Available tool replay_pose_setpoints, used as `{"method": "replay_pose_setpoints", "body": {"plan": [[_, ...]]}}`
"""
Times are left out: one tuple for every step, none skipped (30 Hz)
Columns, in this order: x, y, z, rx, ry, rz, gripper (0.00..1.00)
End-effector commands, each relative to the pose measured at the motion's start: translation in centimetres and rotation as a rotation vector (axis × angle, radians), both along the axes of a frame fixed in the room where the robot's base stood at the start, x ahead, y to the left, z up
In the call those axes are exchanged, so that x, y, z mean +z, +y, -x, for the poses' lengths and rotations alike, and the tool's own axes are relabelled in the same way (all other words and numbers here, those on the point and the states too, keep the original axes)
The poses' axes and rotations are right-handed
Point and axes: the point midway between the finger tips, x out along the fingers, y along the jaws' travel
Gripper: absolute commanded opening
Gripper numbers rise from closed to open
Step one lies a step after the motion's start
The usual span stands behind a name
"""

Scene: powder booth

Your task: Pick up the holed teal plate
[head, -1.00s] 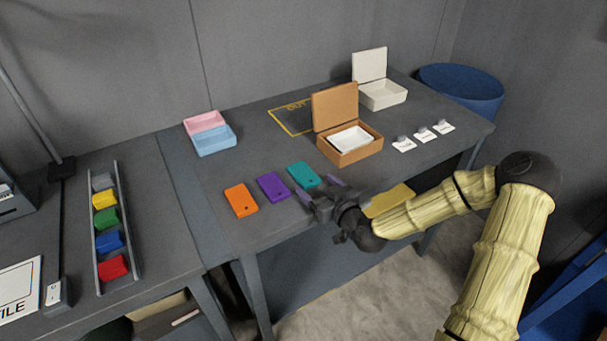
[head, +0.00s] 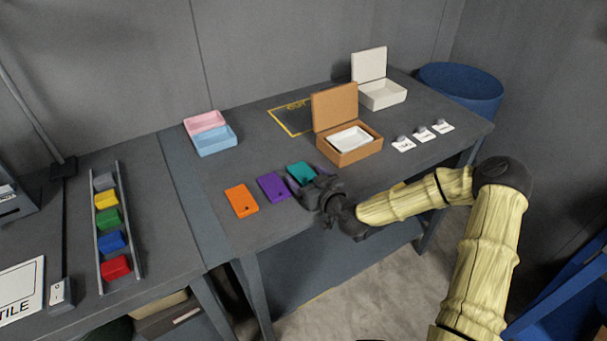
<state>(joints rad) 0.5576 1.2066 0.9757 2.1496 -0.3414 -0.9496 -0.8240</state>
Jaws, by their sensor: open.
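The teal plate (head: 300,172) lies flat on the grey table, at the right end of a row with a purple plate (head: 273,186) and an orange plate (head: 241,201). My gripper (head: 308,178) is open at the near right side of the teal plate. Its body hides the plate's near part, and the plate's hole is not visible. One purple-grey finger shows along the plate's right side. I cannot tell whether the fingers touch the plate.
An open brown box (head: 349,158) with a white tray stands behind right of my gripper. Pink (head: 205,122) and blue (head: 215,141) trays are at the back left. White cards (head: 403,145) lie to the right. Table space between the plates and the blue tray is clear.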

Motion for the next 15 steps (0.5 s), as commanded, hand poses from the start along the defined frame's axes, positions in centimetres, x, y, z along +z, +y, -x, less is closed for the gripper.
{"method": "replay_pose_setpoints", "body": {"plan": [[-0.01,-0.02,0.01,0.0,0.0,0.0,0.78],[-0.01,-0.02,0.01,0.0,0.0,0.0,0.78],[-0.01,-0.03,0.02,0.0,0.0,0.0,0.78],[-0.01,-0.03,0.02,0.0,0.0,0.0,0.78],[-0.01,-0.03,0.02,0.0,0.0,0.0,0.78],[-0.01,-0.03,0.02,0.0,0.0,0.0,0.78],[0.0,-0.04,0.02,0.0,0.0,0.0,0.78],[0.0,-0.04,0.02,0.0,0.0,0.0,0.78],[0.0,-0.03,0.03,0.0,0.0,0.0,0.78],[0.0,-0.04,0.02,0.0,0.0,0.0,0.78],[0.0,-0.04,0.02,0.0,0.0,0.0,0.78],[0.0,-0.05,0.03,0.0,0.001,-0.001,0.7],[0.0,-0.05,0.03,0.0,0.0,0.0,0.64],[0.0,-0.05,0.03,0.0,0.001,-0.001,0.59],[0.0,-0.04,0.04,0.0,0.001,-0.001,0.51]]}}
